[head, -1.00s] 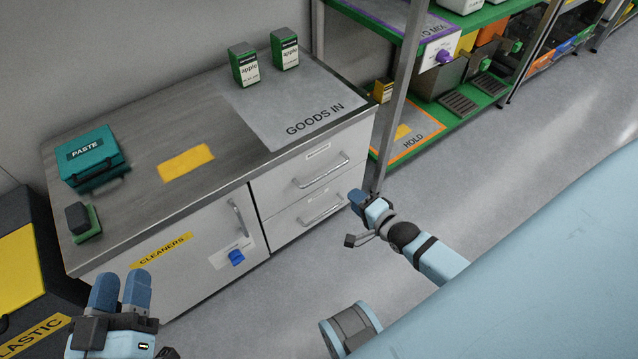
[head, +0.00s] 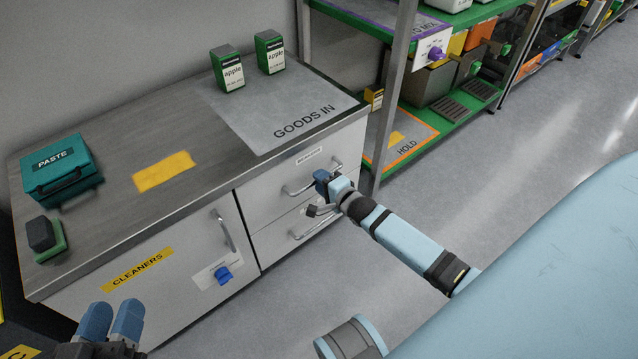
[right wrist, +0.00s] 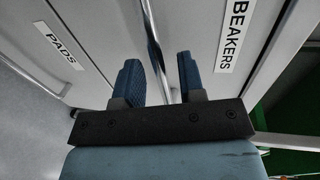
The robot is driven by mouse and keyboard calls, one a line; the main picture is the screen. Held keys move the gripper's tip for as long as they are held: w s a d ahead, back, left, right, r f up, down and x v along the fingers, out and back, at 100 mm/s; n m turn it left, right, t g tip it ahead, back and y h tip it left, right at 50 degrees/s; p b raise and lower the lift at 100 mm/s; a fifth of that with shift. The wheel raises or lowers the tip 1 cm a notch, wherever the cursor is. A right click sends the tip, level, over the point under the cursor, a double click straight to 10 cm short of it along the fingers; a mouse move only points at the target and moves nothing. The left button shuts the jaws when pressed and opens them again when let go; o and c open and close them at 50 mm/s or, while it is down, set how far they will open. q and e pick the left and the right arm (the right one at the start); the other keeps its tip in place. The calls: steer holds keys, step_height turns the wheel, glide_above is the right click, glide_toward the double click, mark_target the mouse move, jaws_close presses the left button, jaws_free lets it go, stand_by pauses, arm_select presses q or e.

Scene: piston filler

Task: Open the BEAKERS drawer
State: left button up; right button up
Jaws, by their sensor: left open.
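The BEAKERS drawer (head: 270,204) is the upper drawer at the cabinet's right end and looks closed. Its label (right wrist: 236,30) is readable in the right wrist view. Its bar handle (head: 297,191) is partly hidden by my right gripper (head: 322,180) in the head view. In the right wrist view, the handle (right wrist: 154,45) runs between the two blue fingers of my right gripper (right wrist: 160,80), with space on both sides, so the gripper is open around it. My left gripper (head: 110,320) is open and empty, in front of the CLEANERS door.
The PADS drawer (head: 275,238) is below, with its own handle. The CLEANERS door (head: 180,250) is left. The counter holds a PASTE case (head: 60,168), a sponge-like block (head: 42,238) and two apple boxes (head: 228,68). A shelf post (head: 393,90) stands right of the cabinet.

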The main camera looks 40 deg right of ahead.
steer(key=shift+w+f, duration=0.15)
steer(key=shift+w, duration=0.55)
arm_select(q)
steer(key=shift+f, duration=0.3)
